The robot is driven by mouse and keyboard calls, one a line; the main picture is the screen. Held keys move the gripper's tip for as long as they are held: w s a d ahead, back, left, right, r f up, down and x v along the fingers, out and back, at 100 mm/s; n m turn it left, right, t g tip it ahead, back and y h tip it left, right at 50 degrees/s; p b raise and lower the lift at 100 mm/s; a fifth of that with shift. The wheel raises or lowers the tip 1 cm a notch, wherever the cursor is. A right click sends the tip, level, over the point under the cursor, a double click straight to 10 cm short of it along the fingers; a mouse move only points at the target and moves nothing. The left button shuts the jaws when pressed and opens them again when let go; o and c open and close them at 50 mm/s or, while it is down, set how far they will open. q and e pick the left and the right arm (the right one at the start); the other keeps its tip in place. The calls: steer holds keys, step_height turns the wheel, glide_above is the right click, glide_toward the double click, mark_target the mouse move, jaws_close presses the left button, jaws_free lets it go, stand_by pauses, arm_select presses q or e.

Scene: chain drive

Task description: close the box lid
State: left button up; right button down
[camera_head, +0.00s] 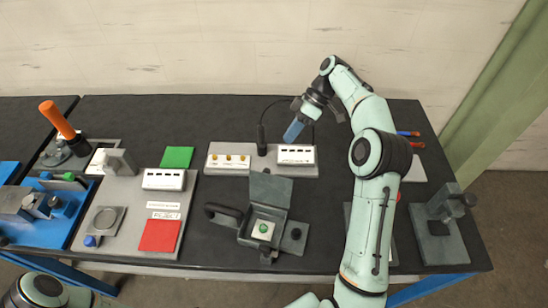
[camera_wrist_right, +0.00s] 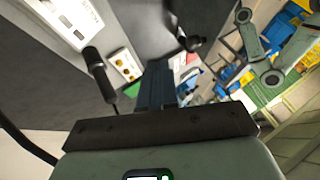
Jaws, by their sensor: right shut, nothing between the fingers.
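The dark grey box (camera_head: 245,235) stands near the front middle of the table. Its lid (camera_head: 271,188) is open, standing up and leaning back at the rear edge. Inside the box is a white block with a green button (camera_head: 263,227). My right gripper (camera_head: 292,131) is behind the box, above the back of the table and apart from the lid. Its blue fingers are shut and empty; they also show in the right wrist view (camera_wrist_right: 156,88). My left gripper is out of view; only part of my left arm shows at the lower left.
A grey panel (camera_head: 234,171) with a white socket block (camera_head: 296,155) and a black plug (camera_head: 262,140) lies behind the box. A black handle (camera_head: 223,212) juts from the box's left. A dark stand (camera_head: 439,225) is at the right, a board with coloured squares (camera_head: 125,220) at the left.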

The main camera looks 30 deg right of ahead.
mark_target(272, 186)
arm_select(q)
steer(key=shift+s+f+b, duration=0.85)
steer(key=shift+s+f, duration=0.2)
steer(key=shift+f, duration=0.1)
arm_select(e)
steer(key=s+a+f, duration=0.2)
steer(key=a+f, duration=0.2)
steer(key=a, duration=0.3)
steer(key=shift+s+a+f, duration=0.15)
steer(key=shift+s+f, duration=0.1)
steer(key=shift+s, duration=0.1)
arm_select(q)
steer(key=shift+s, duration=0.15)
